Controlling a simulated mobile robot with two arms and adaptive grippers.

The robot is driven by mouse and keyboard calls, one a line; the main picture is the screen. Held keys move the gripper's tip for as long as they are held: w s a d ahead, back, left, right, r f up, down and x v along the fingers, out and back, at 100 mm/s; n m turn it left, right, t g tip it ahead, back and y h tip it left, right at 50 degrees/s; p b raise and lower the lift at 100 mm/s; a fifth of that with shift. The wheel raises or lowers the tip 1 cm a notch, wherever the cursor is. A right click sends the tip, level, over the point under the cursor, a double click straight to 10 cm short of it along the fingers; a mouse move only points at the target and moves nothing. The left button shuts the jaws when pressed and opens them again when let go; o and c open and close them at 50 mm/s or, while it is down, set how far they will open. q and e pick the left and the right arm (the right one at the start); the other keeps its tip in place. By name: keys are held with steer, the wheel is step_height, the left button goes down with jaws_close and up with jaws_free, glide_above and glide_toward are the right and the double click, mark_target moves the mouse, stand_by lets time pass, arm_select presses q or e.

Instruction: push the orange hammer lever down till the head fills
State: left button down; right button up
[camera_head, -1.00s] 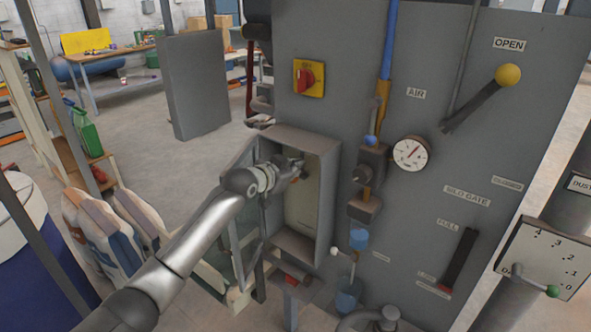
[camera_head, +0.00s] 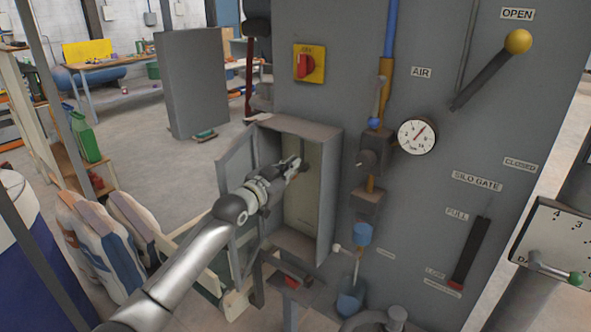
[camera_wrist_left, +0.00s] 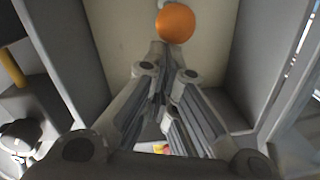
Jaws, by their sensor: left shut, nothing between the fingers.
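The orange ball knob (camera_wrist_left: 175,23) of the lever shows at the top of the left wrist view, in front of the pale back panel of an open grey box. My left gripper (camera_wrist_left: 172,50) is shut and empty, with its fingertips just below the knob in that picture. I cannot tell whether they touch it. In the head view my left gripper (camera_head: 296,166) reaches in front of the open box (camera_head: 324,190). The knob is not clear there, as the fingers cover that spot. My right gripper is not in view.
The box's door (camera_head: 238,165) stands open at its left. Right of the box are a blue-and-orange pipe, a pressure gauge (camera_head: 417,136), and the silo gate lever (camera_head: 490,72) with a yellow knob. Filled sacks (camera_head: 92,240) stand at lower left.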

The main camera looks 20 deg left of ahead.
arm_select(q)
steer(key=f+b, duration=0.1)
steer(key=f+t+b, duration=0.1)
steer(key=f+b, duration=0.1)
steer(key=shift+s+a, duration=0.15)
steer(key=shift+s, duration=0.25)
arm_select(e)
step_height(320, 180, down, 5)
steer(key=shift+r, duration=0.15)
arm_select(q)
steer(key=shift+f, duration=0.15)
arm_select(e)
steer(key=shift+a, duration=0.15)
arm_select(q)
steer(key=r+v, duration=0.1)
steer(key=v, duration=1.1)
steer(key=shift+s+r+t+b, duration=0.25)
steer(key=shift+s+t+b, duration=0.05)
steer(key=shift+s, duration=0.15)
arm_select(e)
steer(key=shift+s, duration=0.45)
